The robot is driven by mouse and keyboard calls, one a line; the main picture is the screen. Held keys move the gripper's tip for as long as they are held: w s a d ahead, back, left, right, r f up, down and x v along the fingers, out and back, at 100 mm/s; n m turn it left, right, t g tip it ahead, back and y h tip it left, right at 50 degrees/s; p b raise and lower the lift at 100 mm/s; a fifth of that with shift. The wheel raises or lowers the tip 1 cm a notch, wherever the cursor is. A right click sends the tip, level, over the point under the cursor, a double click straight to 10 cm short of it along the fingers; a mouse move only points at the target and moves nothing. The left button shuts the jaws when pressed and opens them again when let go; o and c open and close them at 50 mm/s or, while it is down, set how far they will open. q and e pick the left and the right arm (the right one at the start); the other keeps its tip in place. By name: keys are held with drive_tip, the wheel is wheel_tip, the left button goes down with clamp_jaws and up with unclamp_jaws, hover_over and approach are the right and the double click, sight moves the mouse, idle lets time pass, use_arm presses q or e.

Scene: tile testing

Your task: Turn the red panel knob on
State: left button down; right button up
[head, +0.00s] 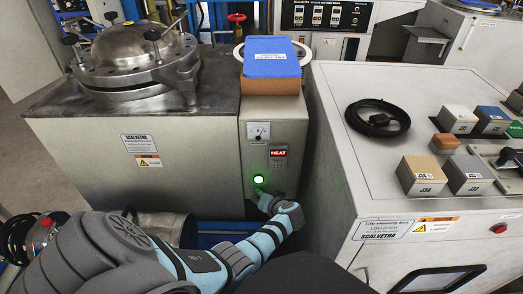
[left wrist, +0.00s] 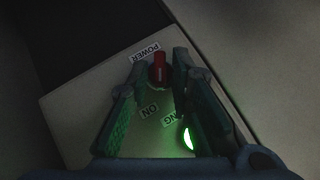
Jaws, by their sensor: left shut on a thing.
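The red panel knob (left wrist: 160,66) sits on the pale control panel (left wrist: 80,122) in the left wrist view, between my fingertips. A white mark shows on it. My left gripper (left wrist: 163,72) is shut on the knob. In the head view my left gripper (head: 262,196) reaches the lower part of the grey cabinet front (head: 290,118) and hides the knob. An upside-down "POWER" label (left wrist: 145,52) and an "ON" label (left wrist: 149,110) show near the knob. A lit green lamp (head: 258,179) is just above the gripper; it also shows in the left wrist view (left wrist: 188,139).
A red "HEAT" display (head: 278,153) and a dial meter (head: 258,131) are above the lamp. A steel vessel (head: 140,62) stands left. A white bench (head: 350,165) with tile blocks and a black cable coil (head: 378,117) stands close on the right.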

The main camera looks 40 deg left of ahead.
use_arm(q)
drive_tip(key=c, duration=1.9)
unclamp_jaws()
drive_tip(key=shift+a, duration=0.1)
drive_tip(key=shift+o, duration=1)
drive_tip(key=shift+f, duration=0.2)
